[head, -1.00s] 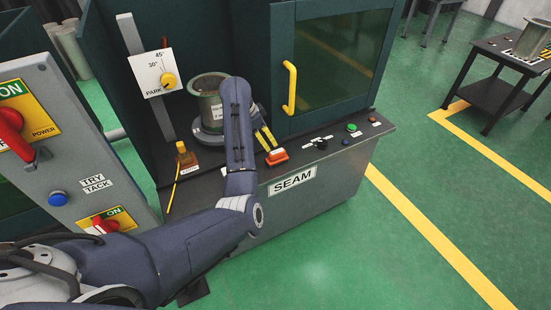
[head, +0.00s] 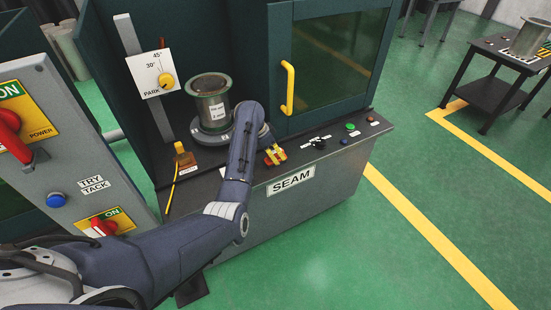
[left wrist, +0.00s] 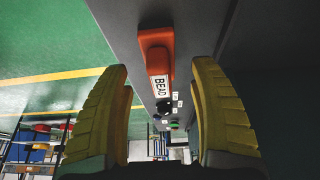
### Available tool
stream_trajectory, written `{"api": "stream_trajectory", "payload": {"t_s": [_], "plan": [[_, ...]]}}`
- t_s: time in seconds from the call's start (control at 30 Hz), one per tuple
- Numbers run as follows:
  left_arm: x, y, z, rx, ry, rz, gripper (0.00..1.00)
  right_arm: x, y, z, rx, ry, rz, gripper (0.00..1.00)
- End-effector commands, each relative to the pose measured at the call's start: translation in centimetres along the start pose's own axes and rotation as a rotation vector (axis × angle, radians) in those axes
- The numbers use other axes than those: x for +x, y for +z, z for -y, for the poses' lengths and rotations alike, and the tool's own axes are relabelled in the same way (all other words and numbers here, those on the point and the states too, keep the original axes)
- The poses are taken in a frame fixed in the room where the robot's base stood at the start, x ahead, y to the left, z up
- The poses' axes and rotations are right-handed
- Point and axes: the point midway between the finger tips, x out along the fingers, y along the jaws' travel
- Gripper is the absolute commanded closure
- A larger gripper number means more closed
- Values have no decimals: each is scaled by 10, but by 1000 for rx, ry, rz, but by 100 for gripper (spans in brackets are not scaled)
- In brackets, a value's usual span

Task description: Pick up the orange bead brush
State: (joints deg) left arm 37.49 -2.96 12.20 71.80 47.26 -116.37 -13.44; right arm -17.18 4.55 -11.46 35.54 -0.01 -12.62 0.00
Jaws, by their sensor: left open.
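The orange bead brush (head: 268,162) lies on the front ledge of the seam machine, partly hidden by my gripper in the head view. In the left wrist view the orange brush (left wrist: 155,48) shows with a white label reading BEAD. My left gripper (head: 277,155) is right at the brush, its yellow fingers over it. In the left wrist view the gripper (left wrist: 165,112) is open, with one finger on each side of the brush's line and clear gaps to both. The brush lies a little beyond the fingertips there. My right gripper is not in view.
A flanged cylinder (head: 211,105) stands on a round base in the machine bay. A yellow door handle (head: 288,88) is right of my gripper. Buttons (head: 350,127) and a dark knob (head: 318,144) sit along the ledge.

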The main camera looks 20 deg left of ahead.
Motion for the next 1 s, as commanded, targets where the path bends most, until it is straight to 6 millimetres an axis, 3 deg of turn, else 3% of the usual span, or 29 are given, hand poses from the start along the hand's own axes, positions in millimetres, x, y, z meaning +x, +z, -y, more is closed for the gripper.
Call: {"api": "stream_trajectory", "payload": {"t_s": [0.3,0.73,1.0], "plan": [[36,-3,0,-1,1,1,38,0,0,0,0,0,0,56],[43,-3,0,0,-1,0,39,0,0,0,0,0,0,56],[43,-3,0,0,0,0,70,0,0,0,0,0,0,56]]}}
